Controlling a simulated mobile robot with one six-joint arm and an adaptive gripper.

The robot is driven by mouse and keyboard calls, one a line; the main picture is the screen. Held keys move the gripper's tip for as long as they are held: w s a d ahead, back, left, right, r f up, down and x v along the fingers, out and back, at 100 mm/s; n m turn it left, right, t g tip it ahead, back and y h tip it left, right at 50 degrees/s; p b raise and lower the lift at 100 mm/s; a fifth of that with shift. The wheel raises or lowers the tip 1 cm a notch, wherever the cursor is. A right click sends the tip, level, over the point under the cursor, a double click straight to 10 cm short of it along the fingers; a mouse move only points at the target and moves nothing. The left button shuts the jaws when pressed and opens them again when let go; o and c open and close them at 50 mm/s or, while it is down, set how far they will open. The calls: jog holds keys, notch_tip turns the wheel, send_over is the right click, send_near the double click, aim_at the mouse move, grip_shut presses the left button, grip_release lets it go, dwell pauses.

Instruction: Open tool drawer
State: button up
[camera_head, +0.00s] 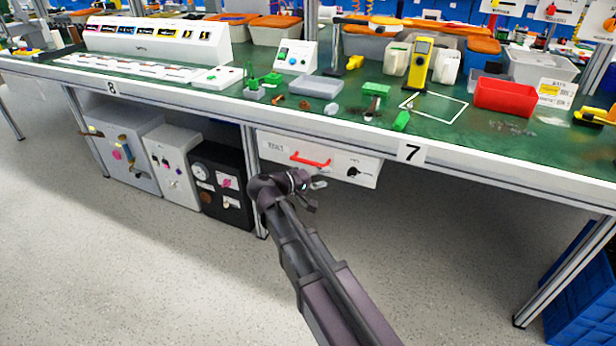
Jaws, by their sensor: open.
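The tool drawer (343,174) is a white-fronted box under the workbench, just left of the number 7 label. Its front looks flush, and I see no gap around it. A red handle (310,160) sits on its left half, and a small black knob or lock (353,171) sits on its right. My gripper (314,187) is open and empty, in front of and a little below the drawer's left half. In the picture it is just below the red handle and appears apart from it. The fingertips are small and partly hidden by the arm's end.
A black box with a gauge (222,186), a white box (172,166) and a grey box (124,150) stand under the bench to the left. A table leg (252,145) is left of the drawer. A blue crate (580,290) is at far right. Floor right of my arm is clear.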

aim_at(308, 162)
jog(key=a+f+n+t+b, duration=0.1)
jog(key=a+f+t+b, duration=0.1)
jog(key=a+b, duration=0.3)
jog(key=a+f+n+t+h+b, duration=0.1)
jog(key=a+f+t+b, duration=0.1)
jog(key=a+b, duration=0.3)
jog(key=a+t, duration=0.1)
jog(key=a, duration=0.3)
jog(key=shift+f+t+b, duration=0.25)
jog(key=shift+t+b, duration=0.1)
jog(key=shift+t, duration=0.05)
jog(key=shift+d, duration=0.1)
jog(key=p+x, duration=0.2)
jog(key=x, duration=1.1)
jog(key=shift+w+d+r, duration=0.1)
jog(key=shift+w+d, duration=0.1)
jog(key=shift+d, duration=0.05)
grip_shut()
